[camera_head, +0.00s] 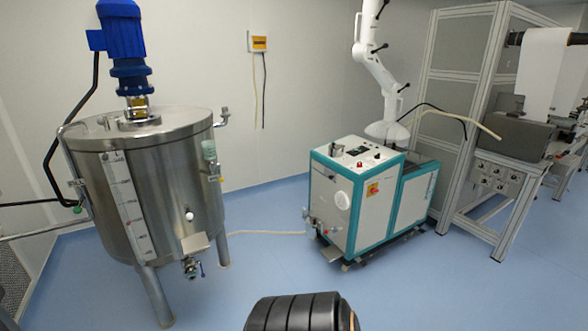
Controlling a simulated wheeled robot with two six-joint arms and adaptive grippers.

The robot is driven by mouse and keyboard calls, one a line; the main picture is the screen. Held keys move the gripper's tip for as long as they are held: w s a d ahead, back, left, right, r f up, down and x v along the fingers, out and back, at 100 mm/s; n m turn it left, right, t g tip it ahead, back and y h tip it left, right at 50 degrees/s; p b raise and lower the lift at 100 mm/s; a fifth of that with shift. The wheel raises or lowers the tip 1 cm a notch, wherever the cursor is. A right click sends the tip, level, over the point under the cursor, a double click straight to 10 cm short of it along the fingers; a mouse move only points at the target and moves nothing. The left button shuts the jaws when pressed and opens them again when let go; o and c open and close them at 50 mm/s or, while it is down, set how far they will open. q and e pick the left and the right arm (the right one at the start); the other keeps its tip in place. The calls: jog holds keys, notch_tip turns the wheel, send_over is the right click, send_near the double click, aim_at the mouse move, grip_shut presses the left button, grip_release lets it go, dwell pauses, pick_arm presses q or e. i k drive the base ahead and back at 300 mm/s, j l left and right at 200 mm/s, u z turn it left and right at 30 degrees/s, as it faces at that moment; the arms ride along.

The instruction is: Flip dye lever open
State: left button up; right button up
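A large steel tank (165,185) on legs stands at the left, with a white level scale (125,205) on its front. A white ball knob (190,216) shows on the tank's front above a small metal plate (195,243). No label marks which of these is the dye lever, and the handle's setting is too small to tell.
A white and teal machine cart (345,205) stands at the centre right. A pale hose (265,233) runs along the floor between tank and cart. A metal frame (465,110) with equipment stands at the right.

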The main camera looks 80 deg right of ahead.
aim_at(220, 173)
jog(key=z, duration=2.2)
jog(key=i+j+z, duration=0.2)
jog(key=z, duration=0.15)
jog(key=i+j+z, duration=0.15)
jog(key=j+z, duration=0.2)
jog(key=i+j+z, duration=0.1)
jog(key=j+z, duration=0.3)
jog(key=i+j, duration=0.1)
jog(key=j, duration=0.4)
jog(key=i+j+z, duration=0.1)
jog(key=j, duration=0.4)
jog(key=i+j, duration=0.1)
jog(key=j, duration=0.4)
jog(key=i+j+z, duration=0.1)
jog(key=j, duration=0.4)
